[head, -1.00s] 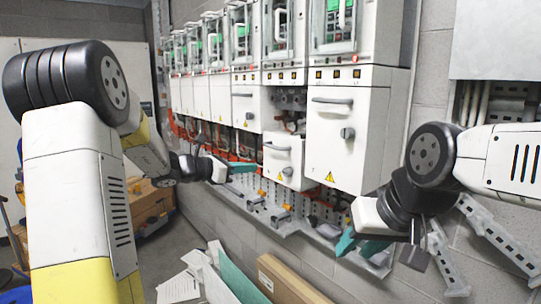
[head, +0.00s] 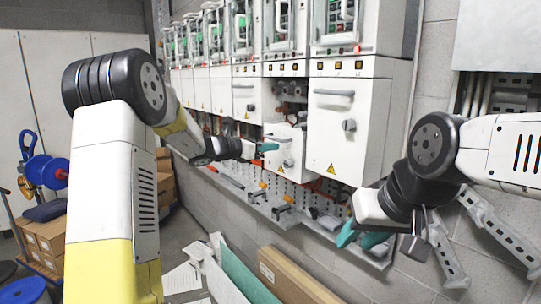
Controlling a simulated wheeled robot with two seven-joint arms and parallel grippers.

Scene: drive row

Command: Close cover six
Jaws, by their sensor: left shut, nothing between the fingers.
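One white cover (head: 291,155) in the drive row hangs tilted out, its top edge away from the cabinet. The open compartment (head: 288,98) shows above it, with dark parts inside. I take this for cover six; no number is readable. My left gripper (head: 268,147) is shut and empty, its teal fingertips at the cover's front near its handle. I cannot tell whether they touch. The gripper hides part of the cover's left side. My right gripper (head: 360,237) hangs low at the right, away from the cover, its two teal fingers apart.
The large cover (head: 345,130) to the right is shut, as are covers to the left. A metal ledge (head: 290,215) with small parts runs below the row. Cardboard and boards (head: 285,275) lean below. Boxes (head: 45,240) and blue reels stand at the left.

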